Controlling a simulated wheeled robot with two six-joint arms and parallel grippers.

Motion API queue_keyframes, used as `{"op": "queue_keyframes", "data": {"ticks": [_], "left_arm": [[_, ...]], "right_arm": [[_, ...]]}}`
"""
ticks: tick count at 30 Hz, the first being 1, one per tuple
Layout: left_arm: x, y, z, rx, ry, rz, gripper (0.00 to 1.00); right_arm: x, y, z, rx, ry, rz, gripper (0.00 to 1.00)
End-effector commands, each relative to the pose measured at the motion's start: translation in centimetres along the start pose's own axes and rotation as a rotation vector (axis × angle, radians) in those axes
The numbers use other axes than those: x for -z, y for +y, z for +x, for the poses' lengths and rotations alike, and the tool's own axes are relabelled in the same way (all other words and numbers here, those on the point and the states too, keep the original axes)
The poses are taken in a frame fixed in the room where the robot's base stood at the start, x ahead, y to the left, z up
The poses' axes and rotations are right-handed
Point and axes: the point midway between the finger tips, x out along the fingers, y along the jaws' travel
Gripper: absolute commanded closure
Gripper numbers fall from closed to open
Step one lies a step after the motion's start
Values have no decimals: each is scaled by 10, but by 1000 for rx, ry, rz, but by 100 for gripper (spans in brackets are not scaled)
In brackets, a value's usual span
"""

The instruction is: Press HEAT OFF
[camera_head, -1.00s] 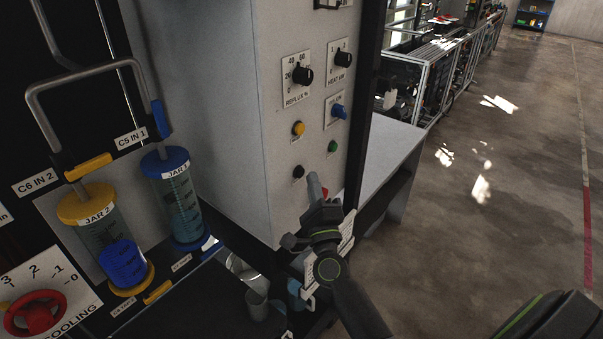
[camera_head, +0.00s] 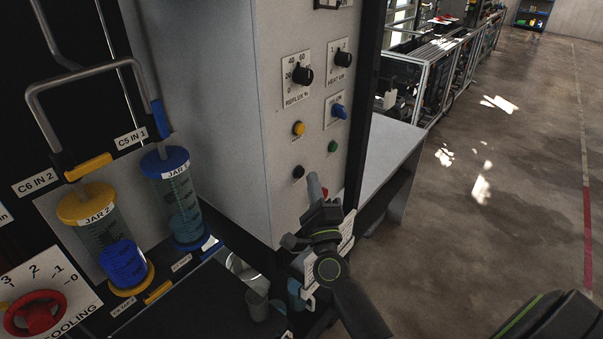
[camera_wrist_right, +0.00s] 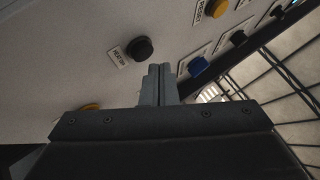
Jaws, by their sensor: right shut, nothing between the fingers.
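A black push button (camera_head: 299,172) sits low on the front of the grey control cabinet (camera_head: 290,215). In the right wrist view the black button (camera_wrist_right: 140,48) has a small white label (camera_wrist_right: 118,57) beside it, which seems to start with HEAT. My right gripper (camera_head: 314,183) is shut and empty, with its fingertips just right of and below the black button in the head view. The shut fingers (camera_wrist_right: 158,72) point at the panel beside the button, apart from it in the picture. A red button (camera_head: 325,193) is partly hidden behind the gripper.
Yellow (camera_head: 298,129) and green (camera_head: 332,147) buttons, a blue switch (camera_head: 339,111), and the reflux (camera_head: 303,75) and heat (camera_head: 342,60) knobs are above. Two jars (camera_head: 100,235) (camera_head: 180,205) stand left. A pale table (camera_head: 385,150) is right of the cabinet, with open floor beyond.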

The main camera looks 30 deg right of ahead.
Motion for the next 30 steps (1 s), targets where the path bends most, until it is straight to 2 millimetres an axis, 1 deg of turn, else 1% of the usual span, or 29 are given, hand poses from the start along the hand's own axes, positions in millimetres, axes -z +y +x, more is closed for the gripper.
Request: {"op": "queue_keyframes", "data": {"ticks": [14, 23, 30], "left_arm": [[0, 0, 0, 0, -1, 0, 64], [0, 0, 0, 0, -1, 0, 64], [0, 0, 0, 0, -1, 0, 64]], "right_arm": [[0, 0, 0, 0, 0, 0, 100], [-4, 4, 6, 0, 0, 1, 100], [-4, 4, 6, 0, 0, 0, 100]]}}
